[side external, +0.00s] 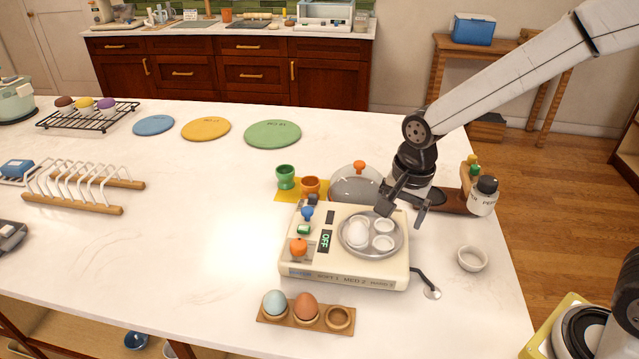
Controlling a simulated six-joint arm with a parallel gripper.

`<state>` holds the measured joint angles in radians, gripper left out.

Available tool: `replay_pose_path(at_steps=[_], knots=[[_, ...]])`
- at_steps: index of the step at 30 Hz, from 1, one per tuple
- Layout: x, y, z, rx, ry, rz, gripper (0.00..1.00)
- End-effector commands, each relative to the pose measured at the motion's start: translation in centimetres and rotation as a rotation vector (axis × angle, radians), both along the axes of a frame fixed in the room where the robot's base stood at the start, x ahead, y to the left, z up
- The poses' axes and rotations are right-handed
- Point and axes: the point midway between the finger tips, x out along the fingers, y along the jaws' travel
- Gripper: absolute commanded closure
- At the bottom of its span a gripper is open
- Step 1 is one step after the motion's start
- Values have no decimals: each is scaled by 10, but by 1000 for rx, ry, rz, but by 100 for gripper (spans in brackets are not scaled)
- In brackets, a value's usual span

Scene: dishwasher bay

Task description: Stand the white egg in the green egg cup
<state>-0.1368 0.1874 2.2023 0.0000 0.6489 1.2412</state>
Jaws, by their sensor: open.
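The white egg (357,233) sits in the left cup of the round metal tray (372,249) on the cream egg cooker (345,270). The other cups of that tray look empty. The green egg cup (286,177) stands upright and looks empty on a yellow mat (288,196), behind the cooker and to its left. My gripper (402,217) is open and empty, above the back right of the cooker tray, to the right of the egg and apart from it.
An orange egg cup (311,186) stands beside the green one. A domed lid (352,184) with an orange knob lies behind the cooker. A wooden holder (284,318) with a blue and a brown egg is in front. A pepper pot (482,197) and small white bowl (472,258) stand right.

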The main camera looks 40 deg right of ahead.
Motion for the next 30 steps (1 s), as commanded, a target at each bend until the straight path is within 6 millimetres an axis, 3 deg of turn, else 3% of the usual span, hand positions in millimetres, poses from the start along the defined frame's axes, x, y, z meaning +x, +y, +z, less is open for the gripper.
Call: replay_pose_path(at_steps=[21,30], knots=[[-65,-44,-22,-157,-111,928,7],[-76,-49,-25,-196,-124,1086,7]])
